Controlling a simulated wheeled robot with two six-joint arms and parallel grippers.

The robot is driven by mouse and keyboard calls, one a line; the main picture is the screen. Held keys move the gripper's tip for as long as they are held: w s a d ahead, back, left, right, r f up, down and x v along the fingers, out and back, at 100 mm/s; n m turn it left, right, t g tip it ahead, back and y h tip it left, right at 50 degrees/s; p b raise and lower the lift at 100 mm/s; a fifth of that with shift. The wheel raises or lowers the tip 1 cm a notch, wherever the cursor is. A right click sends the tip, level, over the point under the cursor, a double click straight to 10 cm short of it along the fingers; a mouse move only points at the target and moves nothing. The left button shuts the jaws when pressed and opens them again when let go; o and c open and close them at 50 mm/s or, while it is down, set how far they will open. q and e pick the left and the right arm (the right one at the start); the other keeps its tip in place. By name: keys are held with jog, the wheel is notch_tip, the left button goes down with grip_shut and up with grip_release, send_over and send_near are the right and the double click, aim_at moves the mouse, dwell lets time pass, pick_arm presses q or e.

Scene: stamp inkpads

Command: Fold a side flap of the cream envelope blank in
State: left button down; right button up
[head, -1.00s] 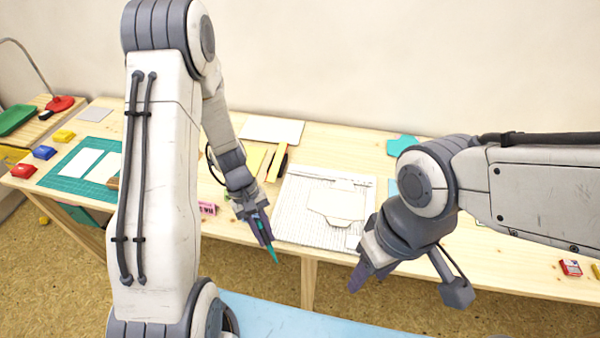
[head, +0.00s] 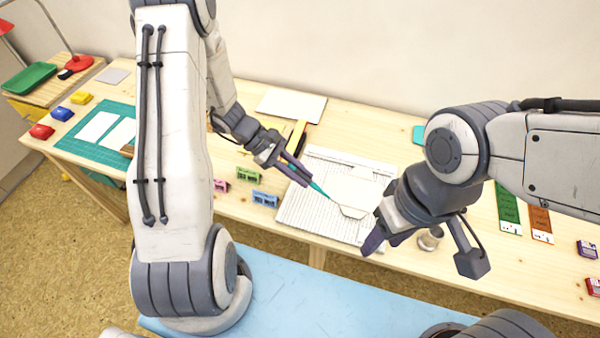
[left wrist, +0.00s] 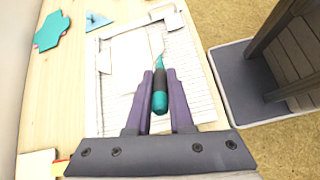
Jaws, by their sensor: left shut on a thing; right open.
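The cream envelope blank (head: 352,211) lies on a white gridded board (head: 296,212). In the left wrist view the pale blank (left wrist: 130,60) shows on the board (left wrist: 199,88), with a small flap at its left. My left gripper (head: 303,178) is shut on a teal tool with a dark grip (head: 319,190). The tool (left wrist: 160,100) points at the blank; I cannot tell whether its tip touches. My right gripper (head: 374,243) is open and empty by the board's front right corner. My right arm hides part of the board's right side.
Small green (head: 246,174), blue (head: 264,199) and pink (head: 220,185) blocks stand left of the board. A small metal-coloured cup (head: 430,238) stands right of my right gripper. Green (head: 508,208) and brown (head: 541,223) strips lie further right. A green cutting mat (head: 82,150) lies far left.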

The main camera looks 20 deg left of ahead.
aim_at(321, 192)
pick_arm(q)
jog(key=shift+f+b, duration=2.35)
jog(key=shift+f, duration=0.75)
jog(key=shift+d+r, duration=0.15)
jog(key=shift+d, duration=0.15)
jog(key=shift+d+b, duration=0.5)
jog(key=shift+d, duration=1.9)
jog(key=shift+w+r+p, duration=0.25)
jog(key=shift+r+p, duration=0.55)
jog(key=shift+r, duration=0.15)
jog(key=shift+w+r+p, duration=0.3)
jog(key=shift+w, duration=0.5)
jog(key=shift+w+f, duration=0.15)
jog(key=shift+w, duration=0.6)
jog(key=shift+w+f, duration=0.25)
jog(key=shift+w, duration=0.05)
